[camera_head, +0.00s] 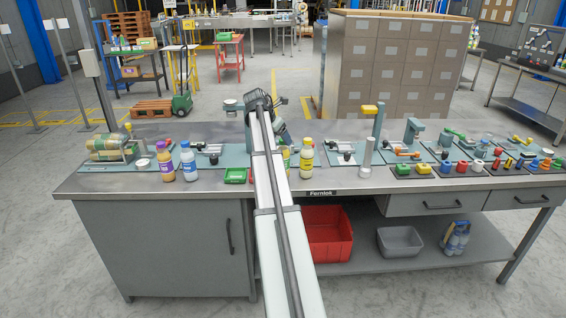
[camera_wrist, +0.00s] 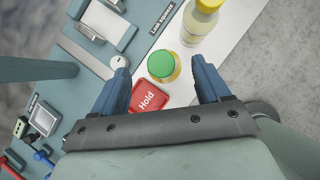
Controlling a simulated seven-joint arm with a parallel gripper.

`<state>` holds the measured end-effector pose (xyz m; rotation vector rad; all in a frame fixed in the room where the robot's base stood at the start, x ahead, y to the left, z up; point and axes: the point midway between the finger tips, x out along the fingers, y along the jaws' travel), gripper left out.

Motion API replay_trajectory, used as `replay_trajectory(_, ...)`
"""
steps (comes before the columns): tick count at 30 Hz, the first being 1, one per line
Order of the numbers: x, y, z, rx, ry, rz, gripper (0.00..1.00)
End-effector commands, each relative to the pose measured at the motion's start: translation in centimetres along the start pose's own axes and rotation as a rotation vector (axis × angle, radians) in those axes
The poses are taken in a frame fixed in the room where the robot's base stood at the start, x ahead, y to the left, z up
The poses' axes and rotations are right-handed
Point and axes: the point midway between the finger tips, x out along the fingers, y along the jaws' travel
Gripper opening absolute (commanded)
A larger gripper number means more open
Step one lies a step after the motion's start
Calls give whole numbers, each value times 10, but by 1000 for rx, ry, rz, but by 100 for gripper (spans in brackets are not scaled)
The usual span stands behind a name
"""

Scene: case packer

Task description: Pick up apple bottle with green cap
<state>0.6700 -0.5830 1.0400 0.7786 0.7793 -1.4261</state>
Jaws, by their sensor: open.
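The bottle with the green cap (camera_wrist: 161,63) stands upright in the wrist view, seen from nearly above, with yellowish contents showing around the cap. My gripper (camera_wrist: 160,70) is open, with one blue finger on each side of the bottle in the picture. I see no finger touching it, and how far below the fingertips it is I cannot tell. In the head view the bottle (camera_head: 286,157) shows only partly beside my arm, which hides my fingers there.
A yellow-capped bottle (camera_wrist: 199,22) stands close by and also shows in the head view (camera_head: 306,160). A red "Hold" tray (camera_wrist: 149,97) lies close to the green cap.

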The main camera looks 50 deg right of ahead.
Motion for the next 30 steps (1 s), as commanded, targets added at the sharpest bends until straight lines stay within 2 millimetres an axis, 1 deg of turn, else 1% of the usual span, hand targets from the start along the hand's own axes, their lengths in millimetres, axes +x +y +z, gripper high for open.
replay_trajectory(5, 9, -1, 1, 1, 0, -1, 76)
replay_trajectory(12, 39, -2, 3, 0, 1, -1, 76)
replay_trajectory(15, 49, -2, 2, 1, 1, -1, 76)
replay_trajectory(18, 52, -2, 2, 1, 0, 0, 76)
replay_trajectory(23, 52, -2, 2, 1, 0, 0, 76)
replay_trajectory(30, 52, -2, 2, 1, 0, 0, 53)
